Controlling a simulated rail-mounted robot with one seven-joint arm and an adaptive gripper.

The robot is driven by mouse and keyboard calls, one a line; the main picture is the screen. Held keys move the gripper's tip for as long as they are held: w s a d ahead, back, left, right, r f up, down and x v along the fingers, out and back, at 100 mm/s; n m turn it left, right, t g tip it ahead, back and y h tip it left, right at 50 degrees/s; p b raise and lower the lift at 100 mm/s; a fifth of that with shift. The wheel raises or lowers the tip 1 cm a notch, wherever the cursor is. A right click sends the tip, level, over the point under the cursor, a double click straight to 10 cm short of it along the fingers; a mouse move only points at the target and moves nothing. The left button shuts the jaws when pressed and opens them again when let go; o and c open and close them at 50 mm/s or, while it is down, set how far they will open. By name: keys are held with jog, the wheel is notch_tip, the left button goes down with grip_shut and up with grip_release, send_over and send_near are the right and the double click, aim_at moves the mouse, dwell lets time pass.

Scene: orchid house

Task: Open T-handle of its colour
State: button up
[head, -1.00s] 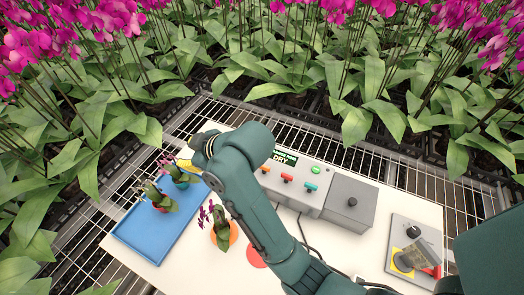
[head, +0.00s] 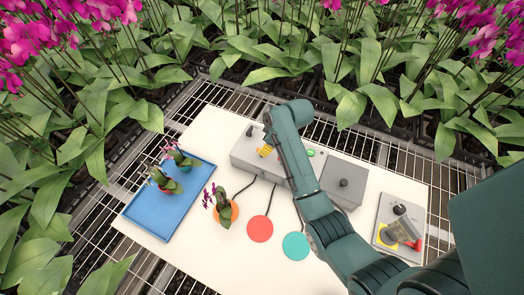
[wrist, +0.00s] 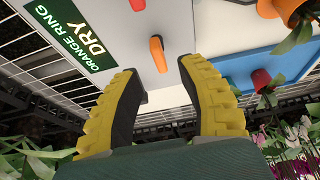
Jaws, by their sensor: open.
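The grey control box (head: 240,158) stands at the back of the white table, partly hidden by my arm. My gripper (head: 265,150) is over its left part. In the wrist view my gripper (wrist: 160,76) is open and empty, its yellow fingers spread. An orange T-handle (wrist: 158,54) lies just ahead of the fingertips, between them and not gripped. A red-orange handle (wrist: 138,4) is cut off at the top edge. The box's green sign (wrist: 82,32) reads "ORANGE RING DRY". A potted orchid (head: 222,208) stands on the orange disc (head: 233,220).
A red disc (head: 260,229) and a teal disc (head: 296,246) lie bare on the table, with black cables. A blue tray (head: 150,225) with two potted orchids is at the left. A grey box with a black knob (head: 343,183) and a switch panel (head: 416,215) are at the right.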

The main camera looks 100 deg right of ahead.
jog(key=x, duration=0.4)
jog(key=shift+w+f+b, duration=0.1)
jog(key=shift+f+b, duration=0.05)
jog(key=shift+b, duration=0.15)
jog(key=shift+c, duration=0.4)
grip_shut()
